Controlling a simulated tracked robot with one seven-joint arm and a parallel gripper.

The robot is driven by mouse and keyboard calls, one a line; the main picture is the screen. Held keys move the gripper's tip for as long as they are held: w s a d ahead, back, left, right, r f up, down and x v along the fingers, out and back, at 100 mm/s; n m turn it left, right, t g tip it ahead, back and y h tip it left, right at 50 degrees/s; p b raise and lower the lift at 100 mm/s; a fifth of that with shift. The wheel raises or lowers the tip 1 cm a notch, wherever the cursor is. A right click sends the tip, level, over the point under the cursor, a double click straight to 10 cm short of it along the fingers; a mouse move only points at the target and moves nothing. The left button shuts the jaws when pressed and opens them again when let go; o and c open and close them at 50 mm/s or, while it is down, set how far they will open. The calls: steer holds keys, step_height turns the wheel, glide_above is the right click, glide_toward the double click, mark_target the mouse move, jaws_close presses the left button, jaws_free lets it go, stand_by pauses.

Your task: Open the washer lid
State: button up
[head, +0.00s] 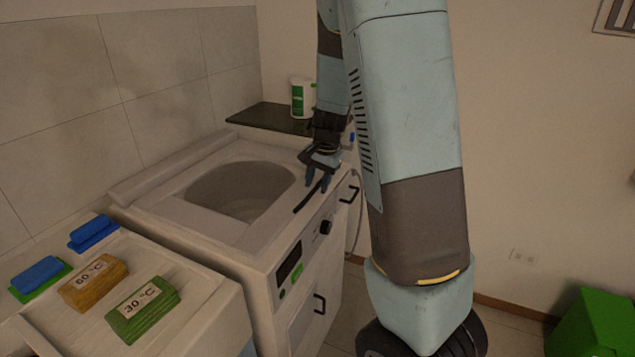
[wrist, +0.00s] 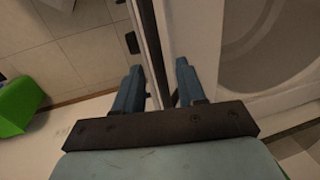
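The white washer (head: 262,232) stands left of my arm. Its flat top panel (head: 205,222), which looks like the lid lying level, has a large round grey area (head: 240,190); I cannot tell whether this is a window or a recess. A thin dark handle-like strip (head: 307,199) lies near the panel's front right edge. My gripper (head: 318,181) points down at this edge, beside the strip. In the wrist view my gripper (wrist: 157,78) has its fingers apart, with a dark bar (wrist: 148,45) running between them. Contact with the bar cannot be told.
Left of the washer, a white counter (head: 205,300) holds a green block (head: 142,312), an orange block (head: 94,285) and blue blocks on pads. A white-green can (head: 302,98) stands on a dark shelf (head: 262,117) behind. A green bin (head: 598,322) is at right.

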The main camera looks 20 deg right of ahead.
jaws_close()
stand_by(0.4)
stand_by(0.4)
